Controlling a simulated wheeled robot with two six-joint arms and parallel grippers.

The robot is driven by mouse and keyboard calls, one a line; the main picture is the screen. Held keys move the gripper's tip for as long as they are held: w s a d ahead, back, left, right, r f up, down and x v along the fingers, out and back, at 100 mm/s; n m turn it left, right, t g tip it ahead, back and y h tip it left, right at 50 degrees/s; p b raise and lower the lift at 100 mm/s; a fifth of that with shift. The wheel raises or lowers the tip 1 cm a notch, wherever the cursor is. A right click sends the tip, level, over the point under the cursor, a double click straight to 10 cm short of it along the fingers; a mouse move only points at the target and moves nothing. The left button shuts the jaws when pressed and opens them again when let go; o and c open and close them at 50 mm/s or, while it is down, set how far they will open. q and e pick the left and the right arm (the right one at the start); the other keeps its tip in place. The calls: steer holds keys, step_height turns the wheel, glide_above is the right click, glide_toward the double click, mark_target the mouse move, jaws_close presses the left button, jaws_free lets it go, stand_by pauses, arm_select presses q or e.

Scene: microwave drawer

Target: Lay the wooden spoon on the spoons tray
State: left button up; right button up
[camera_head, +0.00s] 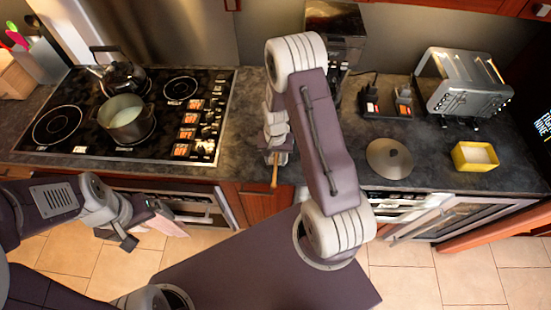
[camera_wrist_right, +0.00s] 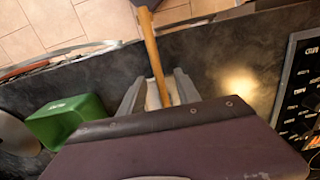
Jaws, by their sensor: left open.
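The wooden spoon (camera_head: 274,172) is in my right gripper (camera_head: 276,142), above the counter's front edge. In the head view most of the spoon is hidden by the gripper. My left gripper (camera_head: 142,226) is open, low in front of the stove side of the counter, beside a pinkish cloth (camera_head: 168,226). I cannot pick out the spoons tray for certain in either view.
A green box (camera_wrist_right: 72,120) stands on the counter near the spoon. A pot lid (camera_head: 388,158), yellow box (camera_head: 475,157) and toaster (camera_head: 463,82) are to the right. The stove with a pot (camera_head: 126,119) and kettle (camera_head: 120,75) is left. An open door (camera_head: 455,216) juts out front right.

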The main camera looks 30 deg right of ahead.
stand_by(0.3)
steer(key=o, duration=0.5)
steer(key=shift+o, duration=0.2)
step_height(320, 180, up, 9)
steer(key=b, duration=0.1)
steer(key=shift+b, duration=0.35)
steer(key=shift+w+d, duration=0.1)
steer(key=shift+w, duration=0.05)
